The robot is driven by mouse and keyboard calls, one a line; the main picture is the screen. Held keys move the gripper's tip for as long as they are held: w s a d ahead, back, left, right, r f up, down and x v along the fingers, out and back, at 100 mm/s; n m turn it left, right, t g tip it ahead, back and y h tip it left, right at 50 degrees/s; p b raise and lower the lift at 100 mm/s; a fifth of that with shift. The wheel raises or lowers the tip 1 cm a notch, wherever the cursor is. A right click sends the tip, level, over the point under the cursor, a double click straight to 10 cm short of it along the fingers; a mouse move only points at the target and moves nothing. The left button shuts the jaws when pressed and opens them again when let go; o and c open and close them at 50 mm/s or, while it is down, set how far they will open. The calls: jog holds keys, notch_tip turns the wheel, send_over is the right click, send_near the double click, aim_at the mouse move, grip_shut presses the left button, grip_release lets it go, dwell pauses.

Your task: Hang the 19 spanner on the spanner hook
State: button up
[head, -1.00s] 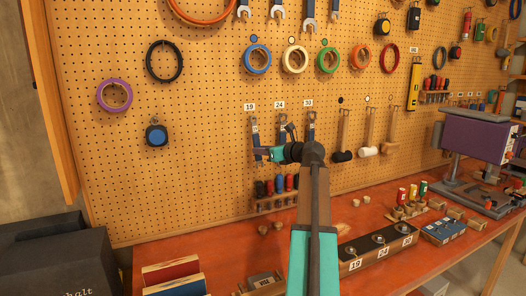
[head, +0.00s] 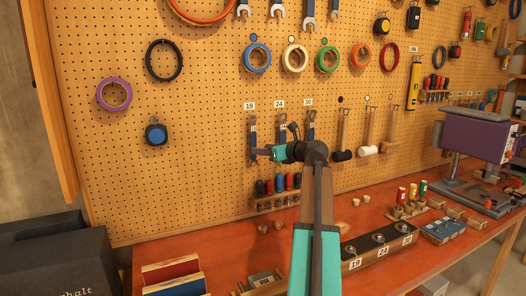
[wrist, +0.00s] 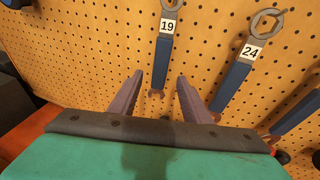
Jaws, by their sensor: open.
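The 19 spanner (head: 253,138), with a blue handle and a grey ring end, hangs close to upright against the pegboard under the 19 label (head: 250,106). In the wrist view the 19 spanner (wrist: 161,58) has its lower handle end between my fingertips, with gaps showing on both sides. My gripper (wrist: 160,79) is open; in the head view my gripper (head: 261,152) is at the handle's lower part. The spanner hook is not clearly visible; the spanner's top is cut off in the wrist view.
The 24 spanner (wrist: 238,73) hangs close to the right of my fingers, with the 30 spanner (head: 311,127) further right. Screwdrivers (head: 279,184) sit in a rack below. The pegboard left of the 19 spanner is mostly bare.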

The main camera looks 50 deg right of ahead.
jog(key=b+v, duration=0.1)
jog(key=v, duration=1.1)
jog(key=shift+s+b, duration=0.25)
jog(key=shift+b, duration=0.15)
jog(key=shift+s+a, duration=0.1)
